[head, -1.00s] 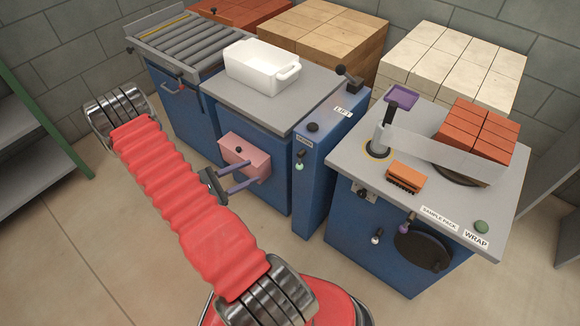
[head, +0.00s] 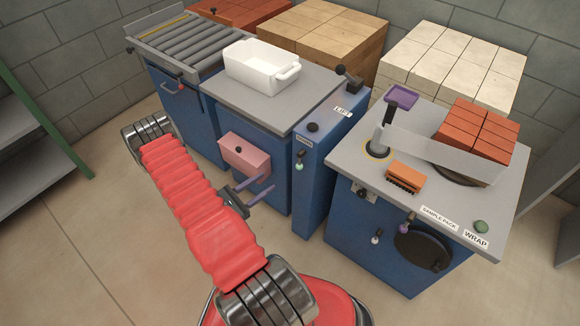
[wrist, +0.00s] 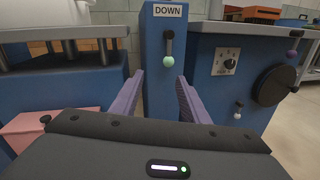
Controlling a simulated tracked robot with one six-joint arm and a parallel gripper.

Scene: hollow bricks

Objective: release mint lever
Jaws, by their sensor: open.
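The mint lever (head: 299,167) hangs on the front of the narrow blue lift column, with a dark pivot above and a mint-green ball at its lower end. In the wrist view the mint lever (wrist: 168,61) points down beneath a DOWN label. My gripper (head: 272,182) is open and empty, its two purple fingers reaching toward the column. In the head view the fingertips are apart from the lever, to its left and a little lower. In the wrist view my gripper (wrist: 160,76) has the mint ball showing between and slightly above its fingertips.
A pink box (head: 245,157) juts from the blue cabinet beside my fingers. The wrap table (head: 350,160) stands right of the column, with a purple-knobbed lever (head: 404,229) and a white-knobbed lever (head: 376,236) on its front. Open floor lies in front.

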